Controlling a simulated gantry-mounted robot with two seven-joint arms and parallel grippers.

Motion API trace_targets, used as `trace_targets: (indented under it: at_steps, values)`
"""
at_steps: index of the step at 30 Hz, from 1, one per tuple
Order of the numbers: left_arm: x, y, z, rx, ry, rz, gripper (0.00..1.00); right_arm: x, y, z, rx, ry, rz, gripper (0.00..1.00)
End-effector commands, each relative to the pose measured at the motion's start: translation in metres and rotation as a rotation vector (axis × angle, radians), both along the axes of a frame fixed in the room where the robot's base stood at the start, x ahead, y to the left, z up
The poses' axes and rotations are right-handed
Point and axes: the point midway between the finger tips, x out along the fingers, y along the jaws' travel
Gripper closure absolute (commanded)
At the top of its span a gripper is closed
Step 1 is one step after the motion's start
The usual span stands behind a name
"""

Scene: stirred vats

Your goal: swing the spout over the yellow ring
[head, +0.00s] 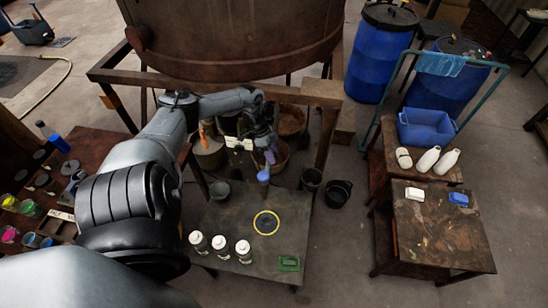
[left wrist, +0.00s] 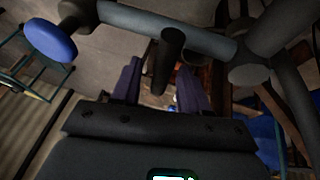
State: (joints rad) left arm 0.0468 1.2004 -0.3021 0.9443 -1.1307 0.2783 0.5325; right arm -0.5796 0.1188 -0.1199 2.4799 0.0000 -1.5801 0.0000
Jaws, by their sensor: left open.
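The yellow ring (head: 266,223) lies flat on the dark low table in front of the vat. The spout's blue end (head: 263,176) shows just beyond the ring, beneath my left gripper (head: 267,155). In the left wrist view a grey pipe (left wrist: 180,28) crosses the top and ends at a blue round mouth (left wrist: 48,42) on the left. A dark stub (left wrist: 167,58) on this pipe reaches between the two purple fingers of my left gripper (left wrist: 160,88). The fingers are apart, with gaps beside the stub. My arm hides much of the spout in the head view. My right gripper is not in view.
A black bucket (head: 338,193) stands on the floor right of the table. Blue barrels (head: 375,60) are at back right.

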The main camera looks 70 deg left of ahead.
Motion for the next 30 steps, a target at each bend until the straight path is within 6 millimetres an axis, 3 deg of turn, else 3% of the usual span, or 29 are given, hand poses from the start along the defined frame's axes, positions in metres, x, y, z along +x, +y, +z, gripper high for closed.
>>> trace_targets:
  at_steps: [3,12,18,30]
  values:
    - [-0.007,0.008,0.022,0.003,0.003,0.000,0.56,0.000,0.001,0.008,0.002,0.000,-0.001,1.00]
    - [-0.018,0.023,0.062,0.001,0.003,0.000,0.56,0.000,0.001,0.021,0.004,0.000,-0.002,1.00]
    - [-0.021,0.027,0.073,0.000,0.001,-0.001,0.56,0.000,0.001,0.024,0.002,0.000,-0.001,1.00]
    - [-0.021,0.027,0.073,0.000,0.000,0.000,0.56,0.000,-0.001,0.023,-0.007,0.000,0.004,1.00]
